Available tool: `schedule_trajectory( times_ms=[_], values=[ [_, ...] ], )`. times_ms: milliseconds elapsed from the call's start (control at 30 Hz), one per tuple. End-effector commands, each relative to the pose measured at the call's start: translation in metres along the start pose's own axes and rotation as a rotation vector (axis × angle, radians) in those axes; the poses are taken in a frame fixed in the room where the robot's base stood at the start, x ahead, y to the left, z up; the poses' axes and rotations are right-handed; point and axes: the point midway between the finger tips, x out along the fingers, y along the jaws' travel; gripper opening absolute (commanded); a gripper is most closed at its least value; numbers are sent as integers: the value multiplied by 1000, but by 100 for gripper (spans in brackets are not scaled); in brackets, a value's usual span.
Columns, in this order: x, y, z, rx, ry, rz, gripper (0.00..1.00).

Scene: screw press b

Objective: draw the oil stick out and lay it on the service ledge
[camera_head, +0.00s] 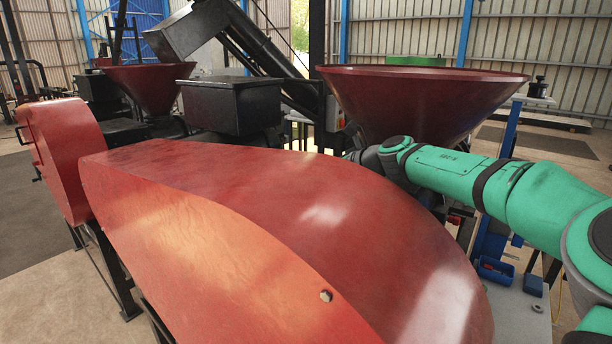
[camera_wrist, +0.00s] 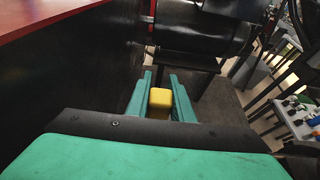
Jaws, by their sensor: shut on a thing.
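In the wrist view my gripper (camera_wrist: 161,98) has its two green fingers on either side of a yellow block-shaped grip (camera_wrist: 160,103), which I take to be the handle of the oil stick. The gripper is shut on it. The stick's shaft does not show, so I cannot tell how far it is in or out. In the head view my green arm reaches in from the right, and its end is hidden behind the large red cover (camera_head: 290,215). I cannot make out the service ledge for certain in either view.
A dark machine wall with a red top edge (camera_wrist: 50,14) runs close on the left in the wrist view. A black cylinder (camera_wrist: 205,35) lies ahead. A red hopper (camera_head: 420,100) stands behind my arm. A pale bench (camera_wrist: 300,120) holds small items, including a blue tray (camera_head: 495,268).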

Motion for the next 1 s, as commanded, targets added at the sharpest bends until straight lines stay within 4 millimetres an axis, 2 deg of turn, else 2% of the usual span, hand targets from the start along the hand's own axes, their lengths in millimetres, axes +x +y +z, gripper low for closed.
schedule_trajectory(
  times_ms=[1000],
  values=[
    [-10,0,24,0,-1,0,0]
  ],
)
